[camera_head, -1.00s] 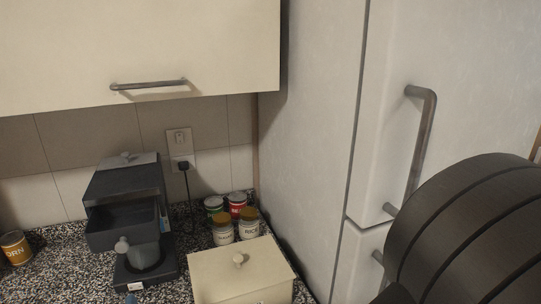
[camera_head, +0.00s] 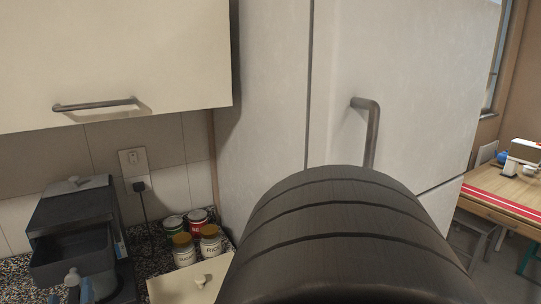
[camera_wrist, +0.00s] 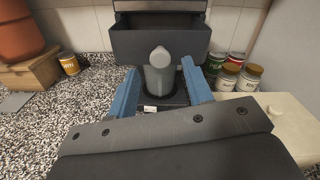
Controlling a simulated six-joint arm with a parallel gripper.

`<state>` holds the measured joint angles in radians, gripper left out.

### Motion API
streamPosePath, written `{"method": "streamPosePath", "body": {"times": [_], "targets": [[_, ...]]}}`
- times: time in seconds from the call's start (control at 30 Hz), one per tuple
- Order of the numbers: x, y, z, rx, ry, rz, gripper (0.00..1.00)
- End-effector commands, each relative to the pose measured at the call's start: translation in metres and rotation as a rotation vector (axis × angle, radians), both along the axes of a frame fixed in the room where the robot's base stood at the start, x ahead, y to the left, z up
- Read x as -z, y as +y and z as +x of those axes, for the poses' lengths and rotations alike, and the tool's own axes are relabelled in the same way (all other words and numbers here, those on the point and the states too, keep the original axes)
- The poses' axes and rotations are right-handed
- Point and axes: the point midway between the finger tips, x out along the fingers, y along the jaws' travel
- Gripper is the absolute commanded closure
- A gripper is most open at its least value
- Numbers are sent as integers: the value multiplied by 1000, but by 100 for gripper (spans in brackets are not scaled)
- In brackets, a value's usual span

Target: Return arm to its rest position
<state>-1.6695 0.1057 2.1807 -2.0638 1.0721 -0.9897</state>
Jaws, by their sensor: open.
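My gripper (camera_wrist: 160,92) is open in the wrist view, its two blue fingers apart with a grey cup-like vessel (camera_wrist: 158,78) showing between and beyond them. I cannot tell whether the fingers touch it. The vessel stands on the base of a dark coffee machine (camera_wrist: 160,40). In the head view the gripper shows only in part, as blue fingertips (camera_head: 79,284) at the lower left in front of the coffee machine (camera_head: 75,215). A large dark ribbed part of my arm fills the lower middle of the head view and hides the counter behind it.
A cream box (camera_head: 190,284) and several cans and jars (camera_head: 193,238) stand right of the machine. The white fridge (camera_head: 270,110) rises beside them, and a cabinet (camera_head: 115,50) hangs above. An orange can (camera_wrist: 69,63) stands left. A table (camera_head: 510,190) is at far right.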

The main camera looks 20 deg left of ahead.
Motion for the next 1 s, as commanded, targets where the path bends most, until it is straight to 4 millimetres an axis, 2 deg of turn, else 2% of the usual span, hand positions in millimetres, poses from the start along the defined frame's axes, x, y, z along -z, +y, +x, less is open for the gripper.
{"method": "streamPosePath", "body": {"times": [0.2, 0.4, 0.83, 1.0], "targets": [[0, 21, 22, 3, 0, 0, 54], [0, 32, 32, 1, 1, 1, 54], [0, 34, 33, -1, 0, 1, 54], [-1, 26, 24, -3, -1, 1, 54]]}}
